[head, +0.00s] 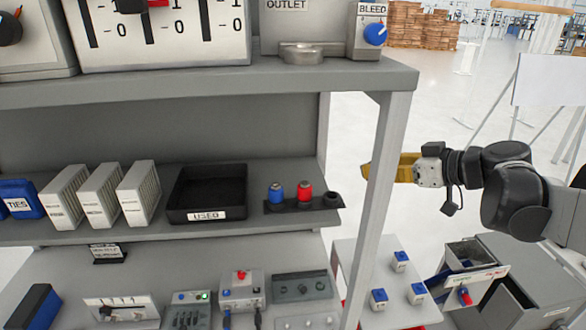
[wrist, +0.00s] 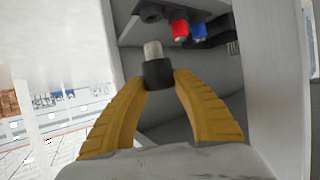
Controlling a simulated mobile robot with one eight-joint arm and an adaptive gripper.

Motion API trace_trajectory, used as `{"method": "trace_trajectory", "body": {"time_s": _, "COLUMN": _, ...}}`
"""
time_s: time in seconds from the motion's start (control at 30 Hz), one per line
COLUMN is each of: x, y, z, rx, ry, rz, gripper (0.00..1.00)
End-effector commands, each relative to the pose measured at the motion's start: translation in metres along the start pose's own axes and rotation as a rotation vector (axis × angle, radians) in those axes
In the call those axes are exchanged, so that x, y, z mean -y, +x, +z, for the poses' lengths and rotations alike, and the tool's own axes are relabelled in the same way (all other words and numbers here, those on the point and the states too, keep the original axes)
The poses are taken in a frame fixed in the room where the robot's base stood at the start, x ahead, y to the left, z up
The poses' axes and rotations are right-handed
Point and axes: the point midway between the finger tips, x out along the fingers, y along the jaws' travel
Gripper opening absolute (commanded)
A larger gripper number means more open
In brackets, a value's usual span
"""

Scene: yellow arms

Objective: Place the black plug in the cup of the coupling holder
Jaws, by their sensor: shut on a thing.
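The coupling holder (head: 318,204) is a dark strip at the right end of the middle shelf. It bears a blue coupling (head: 277,191), a red coupling (head: 304,191) and, at its right end, an empty-looking black cup (head: 331,198). My gripper (head: 372,171) is outside the shelf, right of its front post and a little above holder height. In the wrist view its yellow fingers are shut on the black plug (wrist: 158,74), whose grey metal end points away from the fingers. The cup (wrist: 149,13) shows beyond the plug, apart from it. The plug cannot be made out in the head view.
The grey shelf post (head: 386,150) stands between my gripper and the holder in the head view. A black tray (head: 207,214) marked USED is left of the holder. The upper shelf (head: 215,84) overhangs them. Below right is a white panel (head: 385,255) with blue-topped blocks.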

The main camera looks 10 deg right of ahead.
Motion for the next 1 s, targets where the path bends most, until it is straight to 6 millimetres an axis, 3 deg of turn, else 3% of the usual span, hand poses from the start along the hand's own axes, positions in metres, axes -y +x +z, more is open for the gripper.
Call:
{"method": "trace_trajectory", "body": {"time_s": 0.17, "x": 0.000, "y": 0.014, "z": -0.001, "rx": 0.000, "ry": -0.004, "rz": -0.007, "gripper": 0.02}}
{"method": "trace_trajectory", "body": {"time_s": 0.4, "x": 0.001, "y": 0.082, "z": 0.010, "rx": 0.000, "ry": -0.004, "rz": -0.008, "gripper": 0.02}}
{"method": "trace_trajectory", "body": {"time_s": 0.6, "x": 0.000, "y": 0.123, "z": 0.016, "rx": 0.000, "ry": -0.002, "rz": -0.005, "gripper": 0.02}}
{"method": "trace_trajectory", "body": {"time_s": 0.77, "x": 0.000, "y": 0.134, "z": 0.021, "rx": 0.000, "ry": -0.003, "rz": -0.003, "gripper": 0.02}}
{"method": "trace_trajectory", "body": {"time_s": 1.0, "x": -0.001, "y": 0.146, "z": 0.052, "rx": 0.000, "ry": -0.002, "rz": -0.003, "gripper": 0.02}}
